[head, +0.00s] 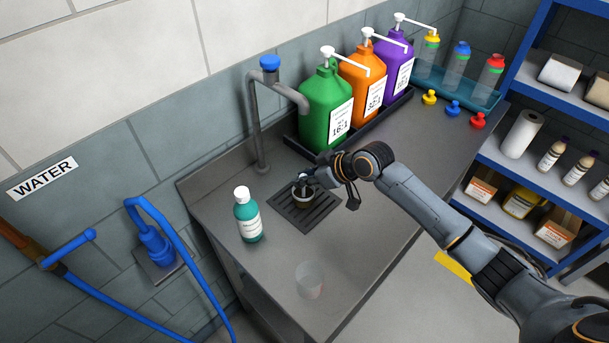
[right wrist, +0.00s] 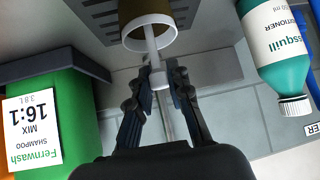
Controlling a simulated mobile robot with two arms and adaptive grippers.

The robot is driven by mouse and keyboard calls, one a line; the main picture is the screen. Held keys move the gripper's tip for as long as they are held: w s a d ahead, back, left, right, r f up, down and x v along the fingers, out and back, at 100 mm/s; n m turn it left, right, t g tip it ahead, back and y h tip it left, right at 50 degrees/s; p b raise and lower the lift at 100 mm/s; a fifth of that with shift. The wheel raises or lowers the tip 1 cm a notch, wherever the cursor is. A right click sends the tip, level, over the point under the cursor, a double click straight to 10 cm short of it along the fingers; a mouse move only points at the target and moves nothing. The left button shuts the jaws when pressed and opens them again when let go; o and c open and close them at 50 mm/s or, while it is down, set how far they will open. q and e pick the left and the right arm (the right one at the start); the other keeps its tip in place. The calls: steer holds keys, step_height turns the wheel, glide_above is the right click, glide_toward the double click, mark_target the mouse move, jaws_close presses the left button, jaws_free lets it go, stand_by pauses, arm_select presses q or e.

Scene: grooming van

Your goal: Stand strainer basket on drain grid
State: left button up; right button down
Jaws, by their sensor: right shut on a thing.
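The strainer basket (head: 303,199) is a small brownish cup with a pale upright stem. It is over the dark slotted drain grid (head: 287,212) in the counter. My right gripper (head: 309,180) comes from the right and is shut on the stem. In the right wrist view, the basket (right wrist: 147,28) has its open rim toward the camera, the gripper's fingers (right wrist: 160,82) are around the stem end, and slots of the grid (right wrist: 104,18) show behind. I cannot tell whether the basket's base touches the grid. My left gripper is not in view.
A teal bottle (head: 248,218) stands left of the grid and a clear cup (head: 310,280) in front. A grey tap (head: 257,120) rises behind. Green, orange and purple pump jugs stand in a black tray (head: 291,141) at the back. Counter to the right is mostly clear beneath my arm.

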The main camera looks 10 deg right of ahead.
steer(key=shift+f, duration=0.1)
steer(key=c, duration=1.3)
jaws_free()
steer(key=shift+o, duration=0.2)
steer(key=b+v, duration=0.2)
steer(key=v, duration=1)
